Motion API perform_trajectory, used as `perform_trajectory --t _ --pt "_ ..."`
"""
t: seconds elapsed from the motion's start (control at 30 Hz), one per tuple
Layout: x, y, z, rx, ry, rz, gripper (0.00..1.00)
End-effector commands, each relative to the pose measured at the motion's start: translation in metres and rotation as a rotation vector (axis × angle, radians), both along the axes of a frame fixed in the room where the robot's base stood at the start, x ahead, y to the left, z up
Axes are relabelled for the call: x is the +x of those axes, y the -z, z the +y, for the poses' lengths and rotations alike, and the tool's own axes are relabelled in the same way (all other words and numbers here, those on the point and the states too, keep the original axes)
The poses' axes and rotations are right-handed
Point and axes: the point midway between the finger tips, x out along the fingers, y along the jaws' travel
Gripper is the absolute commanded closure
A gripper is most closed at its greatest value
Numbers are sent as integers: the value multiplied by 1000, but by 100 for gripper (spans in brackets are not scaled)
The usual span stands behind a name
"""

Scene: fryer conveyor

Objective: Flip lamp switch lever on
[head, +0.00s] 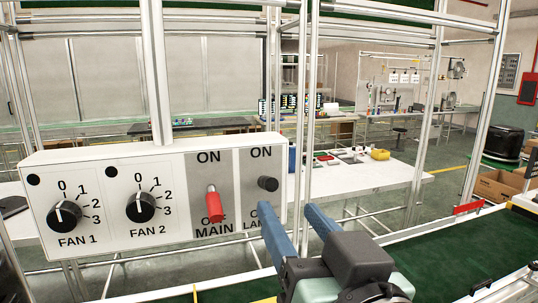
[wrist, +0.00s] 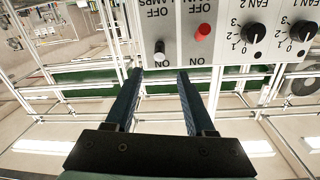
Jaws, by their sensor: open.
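The white control box (head: 100,235) stands at the left in the head view. Its LAMPS switch lever (head: 267,183) is black, at the box's right end, and sticks out between the ON and OFF labels; its exact tilt is hard to tell. In the wrist view the box is upside down, and the lamp lever (wrist: 160,47) lies just beyond the gap between my fingertips. My gripper (head: 288,208) is open and empty, with blue fingers. In the head view its left finger covers part of the LAMPS label. The fingers (wrist: 159,73) appear apart from the lever.
The red MAIN lever (head: 214,208) points down towards OFF, beside the lamp lever. The FAN 1 knob (head: 65,215) and FAN 2 knob (head: 140,207) are further left. A metal post (head: 304,120) rises behind my gripper. A green conveyor belt (head: 450,255) runs at the lower right.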

Motion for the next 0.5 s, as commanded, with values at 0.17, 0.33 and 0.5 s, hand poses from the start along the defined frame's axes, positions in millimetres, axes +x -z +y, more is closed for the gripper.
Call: perform_trajectory --t 0.17,0.33,0.5 --pt "17 -5 5 3 -1 7 45" --pt "50 -2 14 -2 -2 4 45" --pt "77 -1 21 -2 -2 3 45"
